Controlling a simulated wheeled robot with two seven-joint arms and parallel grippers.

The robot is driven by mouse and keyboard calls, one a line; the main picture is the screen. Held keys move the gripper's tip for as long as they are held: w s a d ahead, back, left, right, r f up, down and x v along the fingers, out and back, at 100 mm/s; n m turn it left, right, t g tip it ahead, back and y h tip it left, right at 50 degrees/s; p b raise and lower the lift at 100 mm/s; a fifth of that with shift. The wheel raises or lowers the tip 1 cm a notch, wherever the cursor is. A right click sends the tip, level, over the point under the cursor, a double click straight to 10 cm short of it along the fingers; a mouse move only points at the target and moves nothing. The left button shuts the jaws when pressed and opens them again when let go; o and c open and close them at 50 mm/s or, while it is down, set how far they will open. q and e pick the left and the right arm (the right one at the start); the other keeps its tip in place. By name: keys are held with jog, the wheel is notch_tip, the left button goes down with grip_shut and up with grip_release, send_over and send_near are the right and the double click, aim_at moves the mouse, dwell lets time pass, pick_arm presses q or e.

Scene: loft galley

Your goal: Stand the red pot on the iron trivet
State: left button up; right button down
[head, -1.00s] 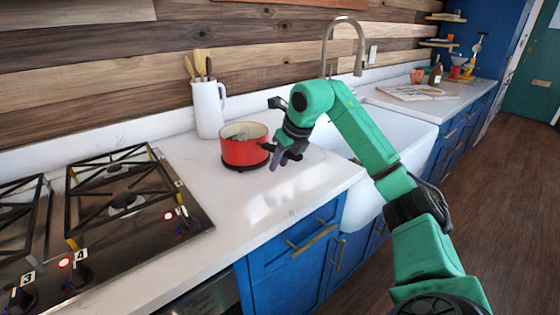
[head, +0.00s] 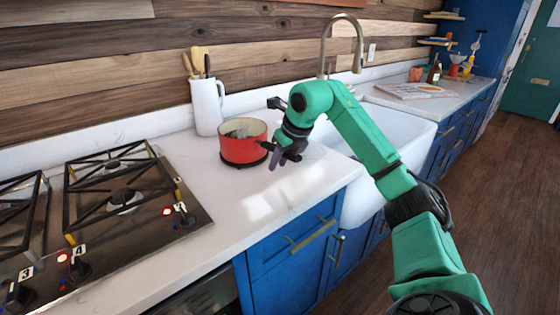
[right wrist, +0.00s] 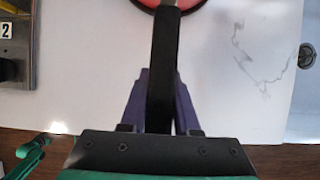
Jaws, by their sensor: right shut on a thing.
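The red pot (head: 243,146) with a cream inside stands upright on the counter, left of the sink. A thin dark edge of the iron trivet (head: 240,165) shows directly under it; whether the base touches it fully I cannot tell. Something grey, not clear, shows inside the pot. My right gripper (head: 278,158) is at the pot's right side, shut on its black handle. In the right wrist view the handle (right wrist: 163,70) runs between the purple fingers (right wrist: 160,105), with a bit of the red pot (right wrist: 170,4) at the top edge. My left gripper is not in view.
A gas stove (head: 125,195) with black grates is at the left. A white jug (head: 207,106) with wooden utensils stands behind the pot. The white sink (head: 400,125) and tap (head: 325,45) are to the right. The counter (head: 235,200) in front of the pot is clear.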

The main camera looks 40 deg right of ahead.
jog(key=shift+f, duration=0.25)
jog(key=c, duration=0.8)
grip_release()
jog(key=shift+o, duration=1.2)
jog(key=shift+w+f, duration=0.15)
jog(key=shift+w, duration=0.15)
jog(key=shift+s, duration=0.1)
jog(key=p+v, duration=0.2)
jog(key=v, duration=1.2)
jog(key=shift+r, duration=0.4)
jog(key=shift+f, duration=0.1)
